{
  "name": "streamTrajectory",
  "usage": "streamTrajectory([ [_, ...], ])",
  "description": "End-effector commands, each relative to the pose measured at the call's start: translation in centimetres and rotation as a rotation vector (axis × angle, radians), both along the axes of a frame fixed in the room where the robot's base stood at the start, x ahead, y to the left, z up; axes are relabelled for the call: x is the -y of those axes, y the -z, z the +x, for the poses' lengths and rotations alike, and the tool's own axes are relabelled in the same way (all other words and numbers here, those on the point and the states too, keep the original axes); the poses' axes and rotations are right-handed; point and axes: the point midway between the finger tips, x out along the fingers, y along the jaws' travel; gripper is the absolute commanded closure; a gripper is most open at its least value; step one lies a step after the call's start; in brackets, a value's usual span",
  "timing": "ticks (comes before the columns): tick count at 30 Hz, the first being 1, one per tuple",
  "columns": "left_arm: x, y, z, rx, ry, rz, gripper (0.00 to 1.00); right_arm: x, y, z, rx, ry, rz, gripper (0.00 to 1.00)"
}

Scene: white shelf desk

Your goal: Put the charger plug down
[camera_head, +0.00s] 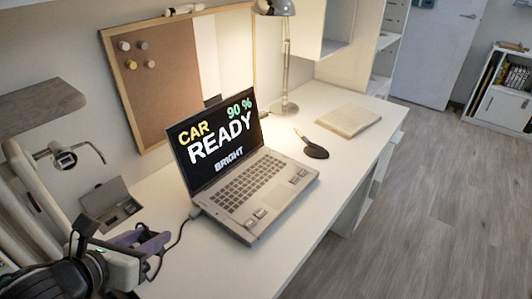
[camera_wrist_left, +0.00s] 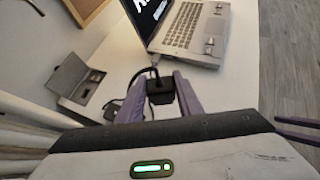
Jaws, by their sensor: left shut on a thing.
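The charger plug (camera_wrist_left: 160,92) is a small black block with a black cable. In the left wrist view it sits between the two purple fingers of my left gripper (camera_wrist_left: 158,98), which is shut on it. In the head view my left gripper (camera_head: 142,240) is over the near left part of the white desk (camera_head: 210,268), and the plug is hard to make out there. The cable runs from the gripper to the left side of the laptop (camera_head: 255,190). At the right edge of the left wrist view, two purple fingers of my right gripper (camera_wrist_left: 298,129) show apart.
An open grey case (camera_head: 112,205) lies on the desk beyond the left gripper; it also shows in the left wrist view (camera_wrist_left: 75,82). The laptop stands open mid-desk. Desk front is clear.

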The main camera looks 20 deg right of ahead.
Motion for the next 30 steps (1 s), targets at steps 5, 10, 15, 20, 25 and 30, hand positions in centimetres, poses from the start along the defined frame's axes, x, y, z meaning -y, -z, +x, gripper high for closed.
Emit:
streamTrajectory([
  [5, 0.7, 2.2, -0.8, 0.005, 0.053, -0.005, 0.90, 0.0, 0.0, 0.4, 0.009, 0.000, 0.001, 0.69],
  [10, 0.9, 2.3, -0.9, 0.007, 0.059, -0.008, 0.90, -0.1, -0.5, 1.2, 0.028, 0.000, 0.002, 0.69],
  [15, 0.9, 4.7, -1.0, 0.002, 0.056, -0.009, 0.90, -0.1, -0.3, 1.4, 0.033, 0.000, 0.003, 0.69],
  [20, 0.9, 7.5, -1.0, 0.002, 0.056, -0.010, 0.90, -0.1, 0.1, 1.3, 0.031, 0.000, 0.003, 0.69],
  [25, 0.8, 8.7, -0.9, 0.006, 0.056, -0.008, 0.90, -0.1, 0.3, 1.1, 0.026, -0.001, 0.002, 0.69],
  [30, 0.9, 11.0, -0.9, 0.002, 0.054, -0.008, 0.90, -0.1, 0.7, 0.9, 0.022, 0.000, 0.002, 0.69],
])
